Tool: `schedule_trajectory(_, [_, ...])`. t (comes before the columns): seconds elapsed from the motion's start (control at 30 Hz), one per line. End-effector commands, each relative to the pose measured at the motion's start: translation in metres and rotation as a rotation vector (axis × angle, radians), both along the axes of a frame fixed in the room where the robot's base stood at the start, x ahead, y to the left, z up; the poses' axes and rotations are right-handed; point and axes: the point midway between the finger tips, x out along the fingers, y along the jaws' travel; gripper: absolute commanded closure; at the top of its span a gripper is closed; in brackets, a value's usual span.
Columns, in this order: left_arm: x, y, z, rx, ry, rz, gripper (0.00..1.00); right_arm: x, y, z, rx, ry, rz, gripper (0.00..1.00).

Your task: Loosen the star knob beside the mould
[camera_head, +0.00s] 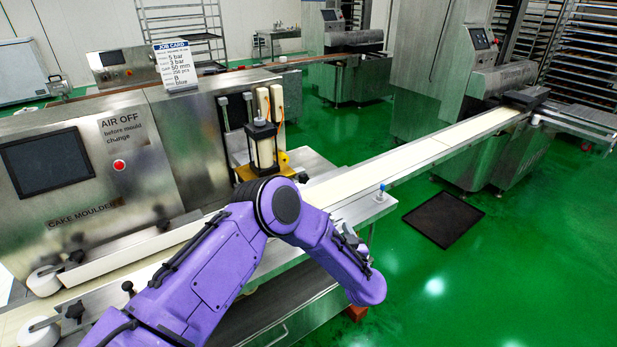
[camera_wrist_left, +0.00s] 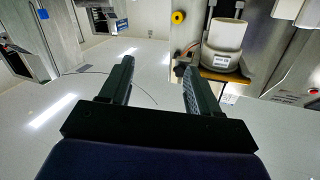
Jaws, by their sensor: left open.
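The mould (camera_head: 264,152) is a cream cylinder in a dark frame on a yellow plate (camera_head: 243,172) at the moulder's right side. A yellow part (camera_head: 283,160), possibly the star knob, sticks out to its right; its shape is too small to tell. In the left wrist view a pale cylinder with a label (camera_wrist_left: 222,45) sits upper right, with a yellow disc with a dark centre (camera_wrist_left: 178,17) to its left. My left gripper (camera_wrist_left: 157,76) is open and empty, apart from both. In the head view my purple arm hides its fingers. My right gripper is out of view.
The cake moulder's steel body (camera_head: 172,125) stands left, with a screen and an AIR OFF sign (camera_head: 124,129). A long pale conveyor belt (camera_head: 420,152) runs to the upper right. A blue-topped fitting (camera_head: 381,190) stands at its near edge.

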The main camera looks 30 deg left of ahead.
Motion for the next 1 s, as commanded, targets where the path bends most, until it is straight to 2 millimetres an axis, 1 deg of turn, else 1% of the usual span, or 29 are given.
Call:
schedule_trajectory(0.03, [0.012, 0.011, 0.032, 0.022, -0.026, 0.104, 0.38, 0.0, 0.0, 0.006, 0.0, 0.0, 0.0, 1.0])
schedule_trajectory(0.1, [0.02, 0.023, 0.059, 0.039, -0.027, 0.223, 0.38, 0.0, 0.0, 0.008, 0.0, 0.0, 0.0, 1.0])
schedule_trajectory(0.2, [0.024, 0.033, 0.078, 0.041, -0.016, 0.313, 0.38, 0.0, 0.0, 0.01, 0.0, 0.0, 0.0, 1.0])
schedule_trajectory(0.27, [0.026, 0.038, 0.081, 0.043, -0.011, 0.33, 0.38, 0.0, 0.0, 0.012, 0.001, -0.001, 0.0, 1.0])
schedule_trajectory(0.37, [0.032, 0.054, 0.082, 0.043, -0.008, 0.332, 0.38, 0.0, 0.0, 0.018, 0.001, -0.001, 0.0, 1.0])
schedule_trajectory(0.5, [0.044, 0.084, 0.082, 0.045, -0.008, 0.331, 0.38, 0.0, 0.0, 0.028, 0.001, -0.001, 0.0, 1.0])
schedule_trajectory(0.63, [0.055, 0.108, 0.081, 0.046, -0.009, 0.328, 0.38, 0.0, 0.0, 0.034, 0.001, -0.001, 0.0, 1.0])
schedule_trajectory(0.7, [0.06, 0.117, 0.08, 0.045, -0.009, 0.325, 0.38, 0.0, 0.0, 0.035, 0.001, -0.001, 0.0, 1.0])
schedule_trajectory(0.8, [0.063, 0.125, 0.08, 0.046, -0.009, 0.323, 0.38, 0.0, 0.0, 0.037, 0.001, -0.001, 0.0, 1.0])
schedule_trajectory(1.0, [0.065, 0.128, 0.079, 0.047, -0.009, 0.321, 0.38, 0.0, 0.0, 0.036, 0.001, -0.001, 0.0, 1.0])
